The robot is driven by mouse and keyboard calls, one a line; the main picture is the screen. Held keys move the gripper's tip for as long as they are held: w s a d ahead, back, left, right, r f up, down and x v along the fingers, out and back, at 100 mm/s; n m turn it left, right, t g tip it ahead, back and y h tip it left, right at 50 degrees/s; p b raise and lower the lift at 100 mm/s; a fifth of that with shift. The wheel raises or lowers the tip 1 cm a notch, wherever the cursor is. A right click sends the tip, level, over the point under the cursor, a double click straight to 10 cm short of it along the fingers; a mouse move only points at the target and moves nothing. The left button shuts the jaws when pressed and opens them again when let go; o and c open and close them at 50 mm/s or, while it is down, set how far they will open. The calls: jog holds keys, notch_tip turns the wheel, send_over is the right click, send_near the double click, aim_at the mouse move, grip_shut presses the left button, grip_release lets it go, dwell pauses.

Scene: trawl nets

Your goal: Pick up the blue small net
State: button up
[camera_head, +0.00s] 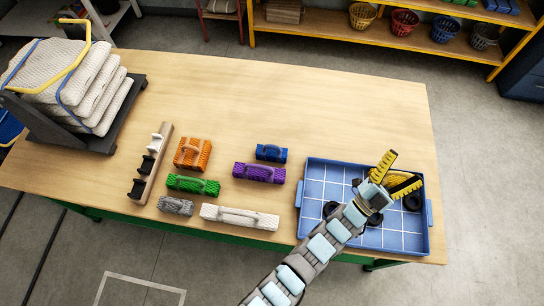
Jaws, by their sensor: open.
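The blue small net (271,152) is a short dark blue bundle with a handle on top. It lies on the wooden table (300,85), just behind the purple net (259,173) and left of the blue tray (313,233). My gripper (405,168) has yellow and black fingers spread apart. It is over the right part of the tray, well to the right of the blue small net. A yellow, net-like thing (397,181) shows between and behind the fingers; I cannot tell its full shape, and the fingers do not close on it.
Orange (193,154), green (193,185), grey (175,206) and white (240,217) nets lie left and in front. Black rings (332,208) lie in the tray. Stacked nets (75,80) stand far left. The table behind is clear.

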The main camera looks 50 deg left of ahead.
jog(key=w+a+f+m+g+y+b, duration=0.2)
jog(key=w+a+f+g+y+b, duration=0.2)
jog(key=w+a+f+g, duration=0.55)
jog(key=w+a+f+m+g+y+b, duration=0.1)
jog(key=w+a+f+g+y+b, duration=0.25)
jog(key=w+a+f, duration=0.6)
jog(key=g+h+b, duration=0.2)
jog(key=g+b, duration=0.8)
jog(key=g, duration=0.5)
send_over(272, 151)
jog(key=w+d, duration=0.4)
jog(key=d, duration=0.1)
notch_tip(272, 151, down, 4)
jog(key=x, duration=1.2)
jog(key=shift+w+a, duration=0.15)
jog(key=shift+a, duration=0.2)
jog(key=shift+b+x, duration=0.45)
jog(key=shift+x, duration=1.85)
